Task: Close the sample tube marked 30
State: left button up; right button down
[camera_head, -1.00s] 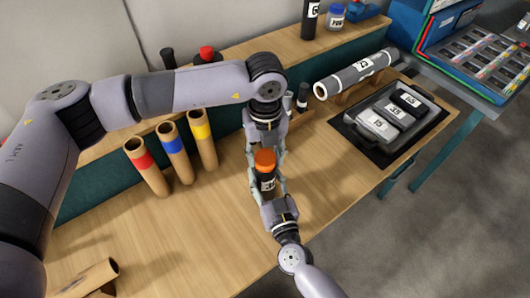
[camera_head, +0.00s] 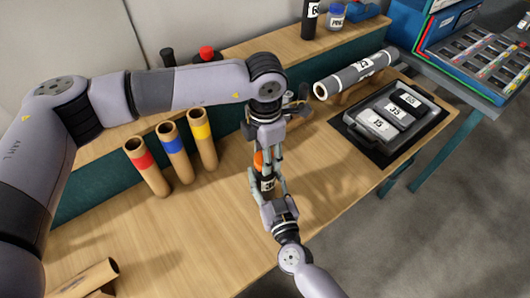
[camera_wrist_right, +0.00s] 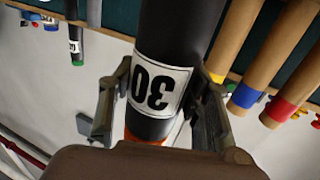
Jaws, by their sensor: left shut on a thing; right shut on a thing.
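The black sample tube (camera_head: 268,185) has a white label, which reads 30 upside down in the right wrist view (camera_wrist_right: 156,88). Its orange cap (camera_head: 259,160) is at the tube's upper end in the head view, and a thin orange strip (camera_wrist_right: 147,137) shows in the wrist view. My left gripper (camera_head: 265,158) comes down from above and is shut on the orange cap, partly hiding it. My right gripper (camera_head: 268,186) is shut around the tube's labelled body just below. Its fingers flank the label in the wrist view (camera_wrist_right: 158,98). Whether the cap is fully seated cannot be told.
Brown rolls with red (camera_head: 143,160), blue (camera_head: 169,137) and yellow (camera_head: 202,132) bands stand left of my grippers. A grey roll marked 23 (camera_head: 358,70) lies behind right. A black tray (camera_head: 372,148) holds labelled grey items.

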pick_arm(q)
jog(key=m, duration=1.1)
jog(key=o, duration=1.4)
jog(key=shift+c, duration=0.2)
jog(key=shift+r, duration=0.1)
notch_tip(320, 180, up, 12)
pick_arm(e)
jog(key=c, duration=0.8)
grip_release()
jog(key=shift+o, duration=0.2)
jog(key=shift+s, duration=0.1)
